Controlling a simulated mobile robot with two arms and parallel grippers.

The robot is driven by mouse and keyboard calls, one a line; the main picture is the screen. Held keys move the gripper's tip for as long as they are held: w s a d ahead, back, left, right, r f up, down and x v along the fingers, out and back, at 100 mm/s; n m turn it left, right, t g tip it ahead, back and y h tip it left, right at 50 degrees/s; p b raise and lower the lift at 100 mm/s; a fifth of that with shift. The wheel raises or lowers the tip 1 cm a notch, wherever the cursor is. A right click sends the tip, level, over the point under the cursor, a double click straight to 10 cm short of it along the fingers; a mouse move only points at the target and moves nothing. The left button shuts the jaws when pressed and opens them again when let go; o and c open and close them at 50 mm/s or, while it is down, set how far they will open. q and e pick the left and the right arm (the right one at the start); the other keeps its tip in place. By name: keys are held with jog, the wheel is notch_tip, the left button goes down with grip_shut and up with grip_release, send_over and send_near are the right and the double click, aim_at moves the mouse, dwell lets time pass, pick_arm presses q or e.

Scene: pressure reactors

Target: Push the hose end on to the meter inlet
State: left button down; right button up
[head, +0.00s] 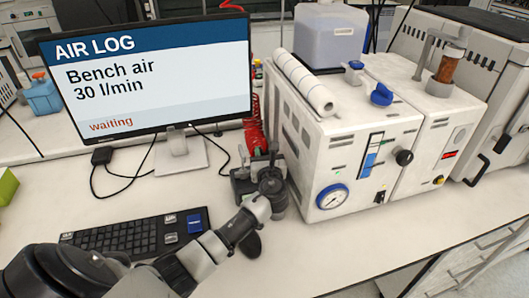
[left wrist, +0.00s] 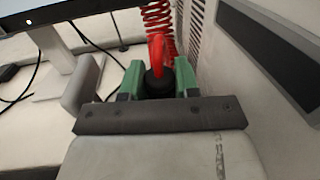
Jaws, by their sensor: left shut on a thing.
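The red coiled hose (head: 254,124) hangs beside the monitor, left of a white bench unit (head: 345,150). It also shows at the top of the left wrist view (left wrist: 157,15). My left gripper (left wrist: 160,82) is shut on the hose end; its green fingers lie either side of the black end piece (left wrist: 158,84), with red hose rising from it. In the head view my left gripper (head: 262,163) is close to the unit's left side, and my wrist partly hides it. The unit has a round gauge (head: 332,197) and a blue flow scale (head: 371,160). I cannot make out the meter inlet.
A monitor (head: 150,75) reads "Bench air 30 l/min" and "waiting". A keyboard (head: 135,238) and a dark mouse (head: 251,245) lie below my arm. Black cables (head: 125,185) run across the bench. The bench front right of my arm is clear.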

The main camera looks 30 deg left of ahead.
pick_arm(q)
jog(key=shift+p, duration=0.3)
dwell(0.6)
jog(key=shift+f+b, duration=0.5)
jog(key=shift+f, duration=0.2)
dwell(0.8)
jog(key=shift+s+d+f, duration=0.1)
jog(key=shift+f, duration=0.3)
jog(key=c, duration=0.9)
grip_release()
jog(key=o, duration=0.6)
jog(key=shift+r, duration=0.2)
jog(key=shift+o, duration=0.2)
jog(key=shift+r, duration=0.1)
jog(key=shift+r+p, duration=3.5)
jog(key=shift+p, duration=0.3)
jog(key=shift+f, duration=0.1)
